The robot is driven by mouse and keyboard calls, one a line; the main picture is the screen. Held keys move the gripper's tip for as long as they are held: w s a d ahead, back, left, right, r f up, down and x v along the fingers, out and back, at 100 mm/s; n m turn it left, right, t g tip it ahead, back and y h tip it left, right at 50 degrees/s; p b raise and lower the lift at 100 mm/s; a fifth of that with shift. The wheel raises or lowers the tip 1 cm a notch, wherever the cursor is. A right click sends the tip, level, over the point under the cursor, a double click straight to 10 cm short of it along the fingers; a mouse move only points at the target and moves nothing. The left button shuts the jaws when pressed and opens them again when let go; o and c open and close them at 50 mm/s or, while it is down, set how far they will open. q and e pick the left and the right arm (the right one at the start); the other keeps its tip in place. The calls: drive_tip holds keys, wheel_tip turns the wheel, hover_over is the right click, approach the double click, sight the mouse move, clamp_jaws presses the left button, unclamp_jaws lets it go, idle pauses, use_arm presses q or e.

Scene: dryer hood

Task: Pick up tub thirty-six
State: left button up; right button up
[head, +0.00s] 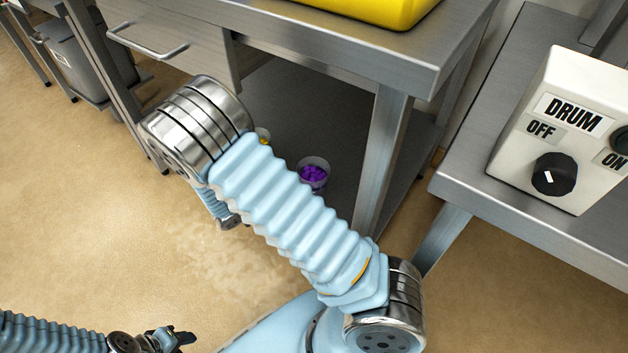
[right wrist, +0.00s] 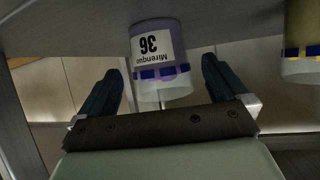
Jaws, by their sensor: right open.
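Tub thirty-six (right wrist: 158,50) is a small clear tub with purple contents, a white label reading "Mirenque 36" and a blue band. It appears upside down in the right wrist view. In the head view a purple-filled tub (head: 313,172) stands on the table's lower shelf, partly behind my right arm. My right gripper (right wrist: 161,68) is open, its dark fingers on either side of tub thirty-six in the picture; I cannot tell whether the tub is between the tips or beyond them. My left gripper (head: 178,339) is at the bottom left, far from the tub; its jaw state is unclear.
The metal table (head: 440,62) overhangs the lower shelf (head: 290,95). Its leg (head: 383,155) is right of the tub. A drum control box (head: 560,130) sits on another bench.

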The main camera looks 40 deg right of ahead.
drive_tip(key=b+x, duration=0.1)
drive_tip(key=x, duration=0.4)
drive_tip(key=shift+s+d+f+b, duration=0.1)
drive_tip(key=shift+d+b, duration=0.2)
drive_tip(key=shift+d, duration=0.05)
drive_tip(key=c, duration=1)
